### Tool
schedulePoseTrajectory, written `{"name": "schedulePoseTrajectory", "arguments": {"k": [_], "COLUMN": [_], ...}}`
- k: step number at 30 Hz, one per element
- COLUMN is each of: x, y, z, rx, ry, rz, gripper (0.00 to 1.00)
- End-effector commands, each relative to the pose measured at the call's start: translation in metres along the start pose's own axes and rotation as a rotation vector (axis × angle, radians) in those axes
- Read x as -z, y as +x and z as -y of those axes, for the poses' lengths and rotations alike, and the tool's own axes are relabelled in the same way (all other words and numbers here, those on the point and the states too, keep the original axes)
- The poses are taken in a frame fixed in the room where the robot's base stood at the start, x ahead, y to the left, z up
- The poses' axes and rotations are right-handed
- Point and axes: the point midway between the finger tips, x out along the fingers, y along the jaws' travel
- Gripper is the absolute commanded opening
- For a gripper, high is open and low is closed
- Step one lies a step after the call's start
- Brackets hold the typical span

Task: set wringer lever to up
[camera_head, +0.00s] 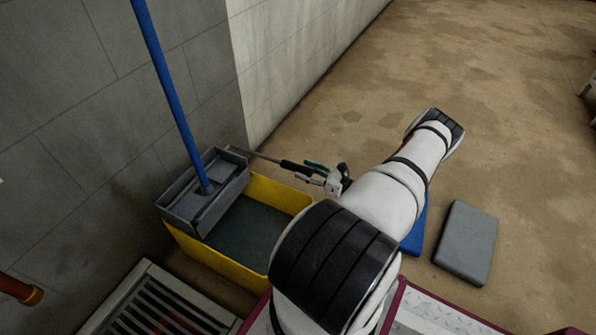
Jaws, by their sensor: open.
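The grey wringer (178,207) sits on the left end of the yellow mop bucket (285,196). Its lever (264,157) is a thin grey rod with a black grip (291,166). It reaches out to the right from the wringer's back corner and looks low rather than upright, though its exact angle is hard to tell from above. My gripper (309,173) is open at the outer end of the black grip. I cannot tell whether its fingers are around the grip, beside it or touching it. My wrist and arm come in from the right.
A blue mop handle (160,65) rises from the wringer beside the grey wall (60,90). A floor grate (150,308) lies at the lower left. A grey slab (467,243) and a blue one (414,238) lie at right. The floor (430,60) behind is clear.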

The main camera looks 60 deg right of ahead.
Motion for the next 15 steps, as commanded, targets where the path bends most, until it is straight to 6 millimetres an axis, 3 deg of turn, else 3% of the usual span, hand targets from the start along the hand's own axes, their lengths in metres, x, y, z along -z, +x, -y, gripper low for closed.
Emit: {"name": "schedulePoseTrajectory", "arguments": {"k": [6, 15], "x": [0.001, 0.0], "y": [0.027, 0.035], "z": [0.0, 0.0], "rx": [-0.001, 0.0], "ry": [-0.001, 0.0], "rz": [0.0, 0.001], "gripper": [0.46, 0.46]}}
